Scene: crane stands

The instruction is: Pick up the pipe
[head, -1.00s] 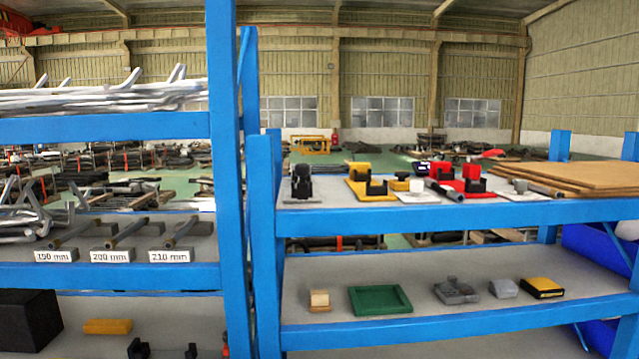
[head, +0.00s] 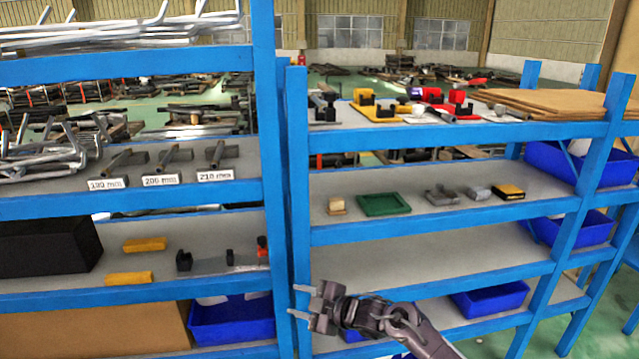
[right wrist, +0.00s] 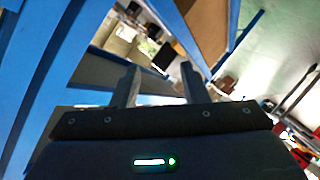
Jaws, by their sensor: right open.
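Several short dark pipes rest on holders on the left rack: a left pipe (head: 117,160), a middle pipe (head: 166,157) and a right pipe (head: 218,153). White length labels (head: 160,180) stand before them, the right one reading 210 mm. A grey pipe-like piece (head: 441,115) lies on the right rack's top shelf, small in view. My right gripper (head: 298,301) is open and empty, low in front of the racks, below and right of the labelled pipes. Its two fingers (right wrist: 160,85) also show apart in the right wrist view. My left gripper is not in view.
Blue rack posts (head: 298,180) stand between the left and right shelves. Bent silver tubes (head: 45,150) lie left of the pipes. A green tray (head: 384,204) sits below. The shelf under it is bare.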

